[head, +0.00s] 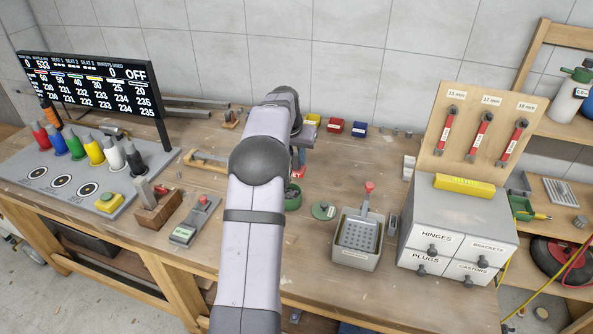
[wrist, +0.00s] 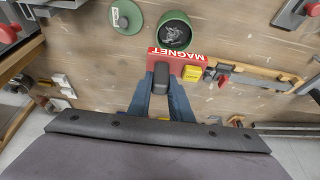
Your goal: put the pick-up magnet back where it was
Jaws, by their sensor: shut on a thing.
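The pick-up magnet (wrist: 175,63) is a red block with a white MAGNET label and a dark grip. In the wrist view my gripper (wrist: 161,77) is shut on that grip, one blue-grey finger on each side. In the head view a bit of the magnet (head: 298,173) shows to the right of my arm, which hides most of my gripper. The magnet is beside the green tin (wrist: 174,17), which holds small grey metal pieces. I cannot tell how far the magnet is above the bench.
A green lid (head: 323,210) lies right of the tin, with a grey perforated-tray container (head: 350,259) further right. A wood-handled tool (head: 205,160) lies left. Several small bins (head: 335,127) stand behind. Bare bench (head: 375,165) shows right of my arm.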

